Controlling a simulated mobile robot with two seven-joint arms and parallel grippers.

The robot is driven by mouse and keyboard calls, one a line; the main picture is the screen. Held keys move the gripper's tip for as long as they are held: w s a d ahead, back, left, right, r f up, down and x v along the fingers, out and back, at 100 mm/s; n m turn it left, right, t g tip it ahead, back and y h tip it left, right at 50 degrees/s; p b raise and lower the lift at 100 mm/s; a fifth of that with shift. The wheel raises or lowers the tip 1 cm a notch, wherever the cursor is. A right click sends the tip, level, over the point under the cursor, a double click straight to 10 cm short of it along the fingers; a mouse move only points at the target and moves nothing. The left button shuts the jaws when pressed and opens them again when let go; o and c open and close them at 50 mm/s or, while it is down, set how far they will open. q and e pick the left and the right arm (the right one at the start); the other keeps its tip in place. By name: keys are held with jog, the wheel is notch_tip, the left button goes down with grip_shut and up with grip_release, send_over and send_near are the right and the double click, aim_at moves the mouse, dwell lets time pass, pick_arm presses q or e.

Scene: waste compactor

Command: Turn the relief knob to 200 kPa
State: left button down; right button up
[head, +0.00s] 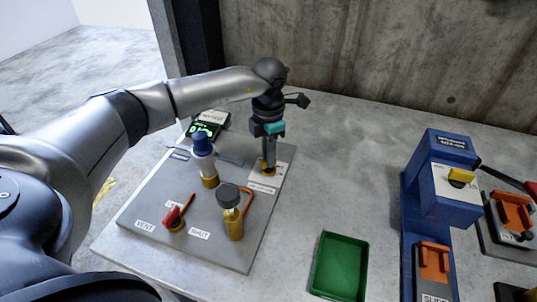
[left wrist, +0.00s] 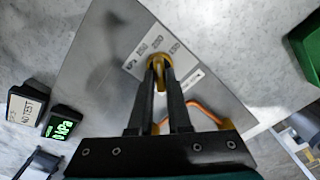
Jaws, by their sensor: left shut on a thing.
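The relief knob (head: 268,172) is a small brass knob at the far right corner of the grey panel (head: 222,244). A white label plate with printed marks lies around its base (left wrist: 150,45); the marks are too small to read surely. My left gripper (head: 268,160) points straight down over the knob. In the left wrist view its two fingers (left wrist: 161,72) are shut on the brass knob (left wrist: 157,61), which they partly hide. The knob's exact pointing is hidden. My right gripper is not in view.
On the panel stand a blue-capped brass fitting (head: 203,158), a black-capped brass fitting (head: 231,210), a red lever (head: 176,216) and an orange bent pipe (head: 248,200). A green tray (head: 340,262) and a blue machine (head: 440,185) stand right. The table between is clear.

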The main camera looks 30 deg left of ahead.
pick_arm(q)
jog(key=shift+r, duration=0.1)
dwell(0.4)
jog(key=c, duration=0.9)
grip_release()
jog(key=shift+o, duration=0.2)
notch_tip(320, 180, up, 15)
jog(key=p, duration=0.1)
